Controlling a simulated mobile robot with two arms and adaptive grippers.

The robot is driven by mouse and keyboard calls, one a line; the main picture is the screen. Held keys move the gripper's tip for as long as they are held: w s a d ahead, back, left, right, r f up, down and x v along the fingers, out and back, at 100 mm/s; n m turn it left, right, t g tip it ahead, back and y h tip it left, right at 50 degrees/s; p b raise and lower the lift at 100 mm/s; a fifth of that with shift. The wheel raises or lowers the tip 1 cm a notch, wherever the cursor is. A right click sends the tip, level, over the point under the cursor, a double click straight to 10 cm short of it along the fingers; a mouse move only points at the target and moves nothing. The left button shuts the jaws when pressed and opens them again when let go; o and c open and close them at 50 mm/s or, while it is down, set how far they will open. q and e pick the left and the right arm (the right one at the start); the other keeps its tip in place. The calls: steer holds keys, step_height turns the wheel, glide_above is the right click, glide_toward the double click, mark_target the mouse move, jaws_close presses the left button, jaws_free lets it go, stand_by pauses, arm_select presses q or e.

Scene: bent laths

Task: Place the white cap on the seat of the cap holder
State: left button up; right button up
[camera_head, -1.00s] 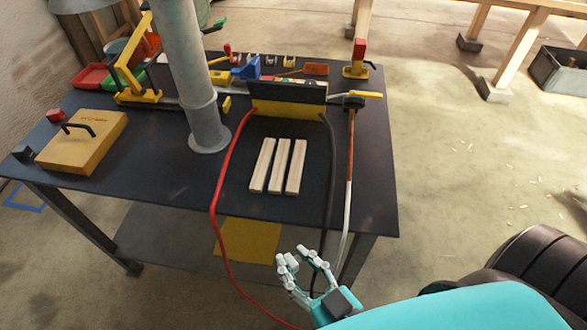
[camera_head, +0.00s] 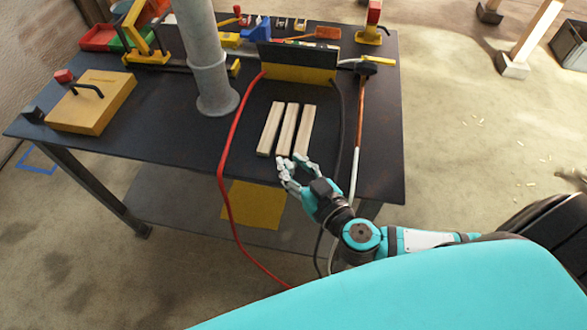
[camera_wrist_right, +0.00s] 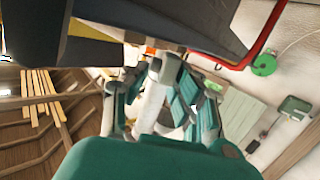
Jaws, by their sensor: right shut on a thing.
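My right gripper (camera_head: 292,168) is just in front of the near ends of three pale laths (camera_head: 287,130), as seen in the head view. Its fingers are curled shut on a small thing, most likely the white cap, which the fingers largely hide. In the right wrist view the gripper (camera_wrist_right: 160,92) fills the middle, and a pale cylinder shows between or behind its fingers; I cannot tell if this is held. I cannot pick out the cap holder or its seat for certain. My left gripper is not in view.
The dark table (camera_head: 170,125) carries a grey post (camera_head: 212,80), a wooden box with a black handle (camera_head: 92,105) and a black-and-yellow panel (camera_head: 298,65). A red cable (camera_head: 228,150) hangs over the front edge. Coloured tools crowd the back; the left front is clear.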

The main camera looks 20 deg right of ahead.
steer(key=shift+f, duration=0.5)
steer(key=shift+f, duration=0.1)
steer(key=o, duration=0.9)
steer(key=shift+c, duration=0.2)
